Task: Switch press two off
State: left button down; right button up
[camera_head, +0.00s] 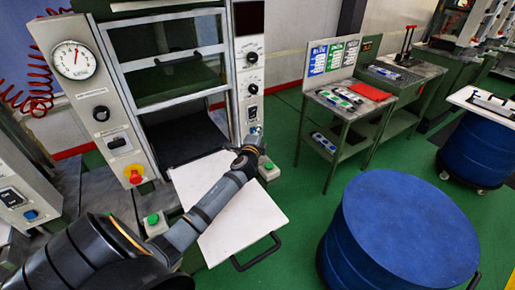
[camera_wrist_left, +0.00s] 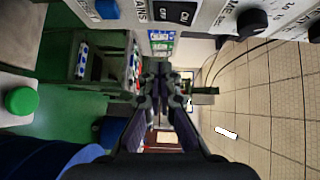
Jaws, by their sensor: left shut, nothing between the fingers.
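A press stands at the left of the head view. Its right-hand control column (camera_head: 246,70) has black knobs and, lower down, a small black mains switch (camera_head: 252,112). In the left wrist view the mains switch (camera_wrist_left: 176,12) is at the top edge, with ON and OFF lettering; its setting is hard to tell. My left gripper (camera_head: 251,150) is in front of the lower end of this column, below the switch. In the left wrist view its fingers (camera_wrist_left: 155,85) are together with nothing between them, apart from the switch. My right gripper is not in view.
A white board (camera_head: 245,215) with a black handle lies below my left arm. A green button (camera_head: 268,164) and a red stop knob (camera_head: 133,176) are on the press. A blue drum (camera_head: 405,230) stands at right. Green floor is free beyond the column.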

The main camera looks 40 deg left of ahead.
pick_arm(q)
jog(key=s+d+f+b, duration=0.1)
jog(key=s, duration=0.5)
jog(key=shift+s+f+b, duration=0.15)
jog(key=shift+f+b, duration=0.15)
jog(key=shift+f, duration=0.05)
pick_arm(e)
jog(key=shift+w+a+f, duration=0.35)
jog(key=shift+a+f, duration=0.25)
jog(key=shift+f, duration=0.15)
pick_arm(q)
jog(key=shift+d, duration=0.15)
